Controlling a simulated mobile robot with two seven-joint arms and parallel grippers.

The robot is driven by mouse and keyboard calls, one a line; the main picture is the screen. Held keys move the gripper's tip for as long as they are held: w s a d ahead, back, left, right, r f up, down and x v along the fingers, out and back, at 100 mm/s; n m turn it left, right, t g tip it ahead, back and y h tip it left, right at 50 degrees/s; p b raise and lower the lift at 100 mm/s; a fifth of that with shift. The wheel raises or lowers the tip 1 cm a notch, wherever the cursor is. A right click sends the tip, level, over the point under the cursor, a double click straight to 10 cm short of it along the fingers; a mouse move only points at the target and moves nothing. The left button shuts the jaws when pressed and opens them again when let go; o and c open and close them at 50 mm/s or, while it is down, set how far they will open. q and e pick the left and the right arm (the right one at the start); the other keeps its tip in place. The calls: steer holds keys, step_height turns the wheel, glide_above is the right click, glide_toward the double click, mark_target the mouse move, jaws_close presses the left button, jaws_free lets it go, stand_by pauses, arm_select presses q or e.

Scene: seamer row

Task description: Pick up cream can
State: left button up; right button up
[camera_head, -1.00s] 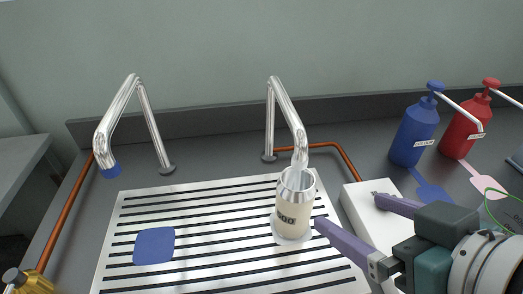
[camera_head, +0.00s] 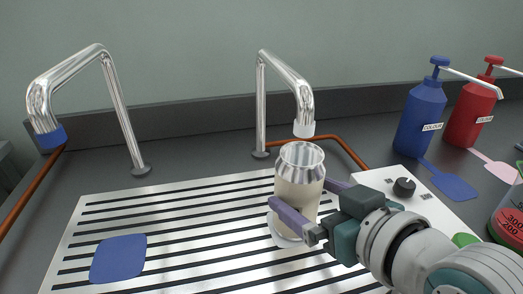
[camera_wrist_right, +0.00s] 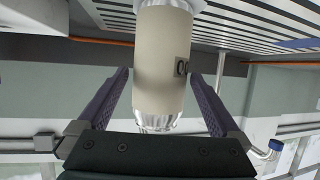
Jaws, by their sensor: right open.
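The cream can (camera_head: 299,178) stands upright on the slotted metal drain tray (camera_head: 190,200), in front of the right-hand spout. It has a silver open top and sits on a pale round disc. My right gripper (camera_head: 300,204) is open, with one purple finger in front of the can and the other partly hidden behind it. In the right wrist view, the can (camera_wrist_right: 162,65) appears upside down between the two fingers (camera_wrist_right: 160,98), with visible gaps on both sides. My left gripper is not in view.
Two curved chrome spouts stand behind the tray, the left blue-tipped (camera_head: 85,75), the right white-tipped (camera_head: 285,80). A blue pad (camera_head: 118,258) lies on the tray. A white box with a black knob (camera_head: 404,187), blue bottle (camera_head: 421,120) and red bottle (camera_head: 468,115) stand at right.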

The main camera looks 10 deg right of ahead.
steer(key=x, duration=0.3)
steer(key=shift+b, duration=0.3)
steer(key=c, duration=1.3)
steer(key=shift+r, duration=0.1)
